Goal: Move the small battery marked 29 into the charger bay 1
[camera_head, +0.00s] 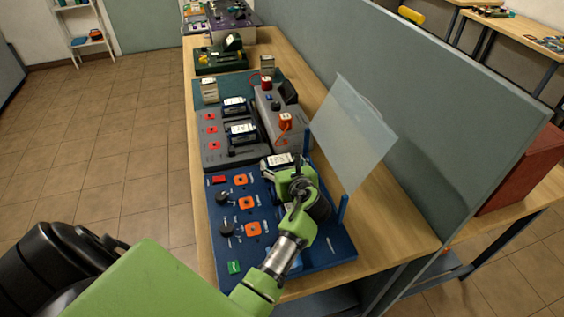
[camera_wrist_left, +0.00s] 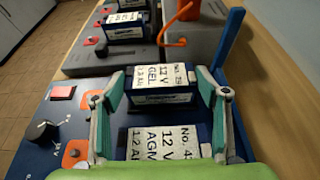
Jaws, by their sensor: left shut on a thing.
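My left gripper (camera_head: 287,172) reaches over the blue panel unit (camera_head: 223,258). In the left wrist view its two fingers (camera_wrist_left: 160,88) are shut on the sides of a small dark battery (camera_wrist_left: 165,98). The white label reads 12 V GEL and a number that looks like 29. The same battery shows in the head view (camera_head: 280,160) at the unit's far end. I cannot tell whether it is seated or lifted. Nearer in the wrist view is another battery (camera_wrist_left: 162,143), labelled No. 42, AGM. Bay numbers are not legible. My right gripper is not in view.
A grey unit (camera_head: 215,154) with two labelled batteries (camera_head: 242,130) stands behind the blue unit. A clear upright panel (camera_head: 345,130) stands close on the right, before a grey partition (camera_head: 425,140).

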